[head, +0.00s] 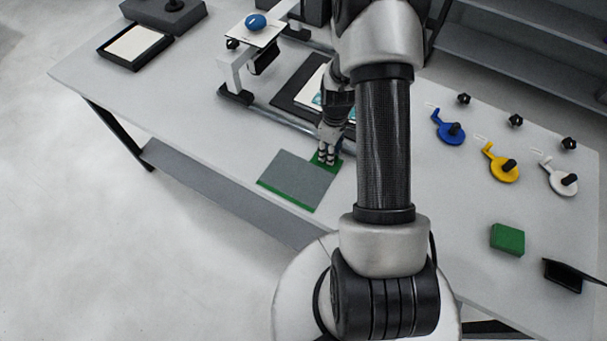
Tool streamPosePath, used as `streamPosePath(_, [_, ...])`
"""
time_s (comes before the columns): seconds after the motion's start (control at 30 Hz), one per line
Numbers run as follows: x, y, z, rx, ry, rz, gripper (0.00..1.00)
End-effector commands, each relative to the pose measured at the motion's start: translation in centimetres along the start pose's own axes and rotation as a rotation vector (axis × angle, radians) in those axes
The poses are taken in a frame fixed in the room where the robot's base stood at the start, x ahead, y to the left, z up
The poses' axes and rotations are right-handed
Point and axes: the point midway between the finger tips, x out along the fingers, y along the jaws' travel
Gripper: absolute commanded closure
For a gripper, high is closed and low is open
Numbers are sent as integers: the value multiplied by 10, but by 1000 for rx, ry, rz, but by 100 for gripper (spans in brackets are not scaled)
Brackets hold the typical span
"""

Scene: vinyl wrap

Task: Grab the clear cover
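A flat grey sheet (297,180) with a green border lies near the front edge of the table, left of my arm. Green shows along its lower left edge and at its upper right corner. I cannot tell for certain whether this is the clear cover. My gripper (327,157) points down at the sheet's upper right corner, over the green part. I cannot tell whether its fingers touch the sheet or hold anything. My arm hides part of the area to the right.
A black-framed board (290,98) lies behind the gripper beside a white raised stand (250,55). Blue (449,128), yellow (502,165) and white (558,178) handled parts and a green block (507,239) lie at right. The table's left front is clear.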

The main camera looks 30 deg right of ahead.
Motion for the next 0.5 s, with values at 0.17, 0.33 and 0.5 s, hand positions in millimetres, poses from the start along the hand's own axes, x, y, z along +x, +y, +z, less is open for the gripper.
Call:
streamPosePath(0.17, [-1, 0, 0, 0, 1, 1, 74])
streamPosePath(0.33, [-1, 0, 0, 0, 1, 1, 86])
streamPosePath(0.5, [-2, 0, 0, 0, 1, 1, 97])
